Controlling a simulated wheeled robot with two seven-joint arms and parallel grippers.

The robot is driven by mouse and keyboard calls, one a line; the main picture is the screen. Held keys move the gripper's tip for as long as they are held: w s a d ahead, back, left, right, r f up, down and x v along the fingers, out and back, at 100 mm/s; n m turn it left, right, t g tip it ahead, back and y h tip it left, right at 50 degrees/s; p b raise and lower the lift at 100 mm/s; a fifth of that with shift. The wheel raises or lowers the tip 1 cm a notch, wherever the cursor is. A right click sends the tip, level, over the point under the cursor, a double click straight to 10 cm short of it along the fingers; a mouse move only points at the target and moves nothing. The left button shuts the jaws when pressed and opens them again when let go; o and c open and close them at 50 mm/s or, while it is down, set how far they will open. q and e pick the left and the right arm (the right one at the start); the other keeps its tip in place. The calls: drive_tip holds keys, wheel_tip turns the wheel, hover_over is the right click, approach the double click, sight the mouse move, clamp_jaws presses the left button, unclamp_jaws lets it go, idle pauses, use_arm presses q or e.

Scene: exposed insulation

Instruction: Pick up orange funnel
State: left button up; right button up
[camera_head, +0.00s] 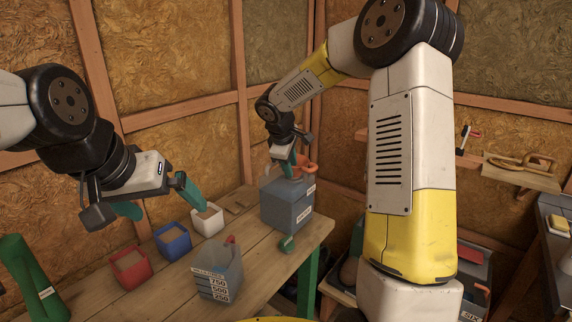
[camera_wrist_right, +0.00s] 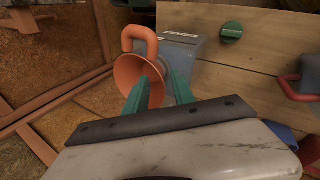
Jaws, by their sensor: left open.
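The orange funnel (camera_wrist_right: 138,78) sits at the top of the grey jug (camera_head: 286,207), its wide mouth facing the right wrist camera. In the head view the funnel (camera_head: 309,168) is partly hidden by my right gripper. My right gripper (camera_head: 293,165) is at the funnel; in the wrist view its green fingers (camera_wrist_right: 161,77) stand a little apart, one in front of the funnel's mouth and one beside its rim. Whether they press on the rim cannot be told. My left gripper (camera_head: 160,201) is open and empty above the left part of the bench, away from the funnel.
On the wooden bench (camera_head: 175,278) stand red (camera_head: 131,268), blue (camera_head: 173,240) and white (camera_head: 207,221) small containers and a grey measuring jug (camera_head: 219,275). A green cap (camera_head: 287,244) lies near the bench edge. A green object (camera_head: 32,280) stands at left. Walls close in behind.

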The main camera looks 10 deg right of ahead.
drive_tip(key=shift+x, duration=1)
clamp_jaws()
drive_tip(key=shift+r, duration=0.15)
